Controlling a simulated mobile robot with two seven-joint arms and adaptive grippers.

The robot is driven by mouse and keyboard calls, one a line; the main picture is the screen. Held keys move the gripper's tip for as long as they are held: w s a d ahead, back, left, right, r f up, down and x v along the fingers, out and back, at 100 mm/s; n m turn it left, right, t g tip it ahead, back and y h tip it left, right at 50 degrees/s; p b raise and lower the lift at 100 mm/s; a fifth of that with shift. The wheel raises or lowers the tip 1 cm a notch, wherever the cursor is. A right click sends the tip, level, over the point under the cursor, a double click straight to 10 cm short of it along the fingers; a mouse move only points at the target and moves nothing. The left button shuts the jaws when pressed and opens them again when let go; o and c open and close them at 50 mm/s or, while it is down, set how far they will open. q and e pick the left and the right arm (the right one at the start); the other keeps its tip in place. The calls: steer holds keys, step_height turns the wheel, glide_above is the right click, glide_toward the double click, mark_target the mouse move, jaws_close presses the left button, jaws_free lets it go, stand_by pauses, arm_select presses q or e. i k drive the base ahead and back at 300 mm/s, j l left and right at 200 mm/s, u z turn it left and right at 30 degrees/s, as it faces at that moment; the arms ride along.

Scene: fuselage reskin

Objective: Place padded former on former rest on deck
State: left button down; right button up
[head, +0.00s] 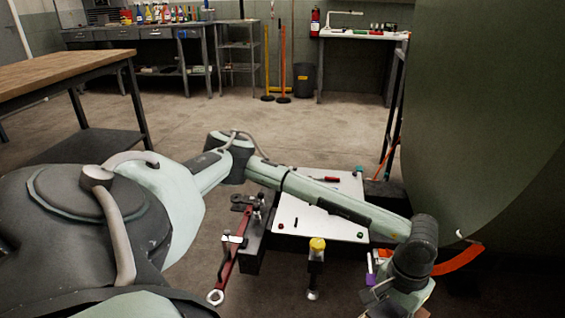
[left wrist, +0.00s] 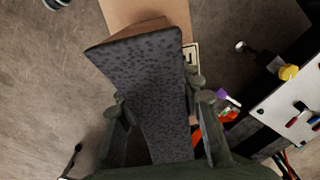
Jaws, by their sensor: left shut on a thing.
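A dark grey speckled padded former (left wrist: 150,75) fills the middle of the left wrist view, its wide end away from me. My left gripper (left wrist: 158,97) is shut on it, with one finger along each side. In the head view my left arm reaches across a white-topped deck (head: 345,232) and bends down at the lower right. There the gripper and former cannot be made out clearly. The white deck also shows at the right of the left wrist view (left wrist: 290,100). I cannot tell which part is the former rest. My right gripper is not in view.
A yellow-topped post (head: 317,245) and a red-handled wrench (head: 226,262) are at the deck's near side. A large green curved skin (head: 490,110) fills the right, with an orange strip (head: 460,261) below. A brown panel (left wrist: 135,14) lies beyond the former. A wood-topped table (head: 60,72) stands left.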

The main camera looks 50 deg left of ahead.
mark_target(312, 210)
steer(key=i+j+u, duration=0.6)
steer(key=i+j, duration=0.5)
steer(key=i+u, duration=0.05)
steer(key=i, duration=0.05)
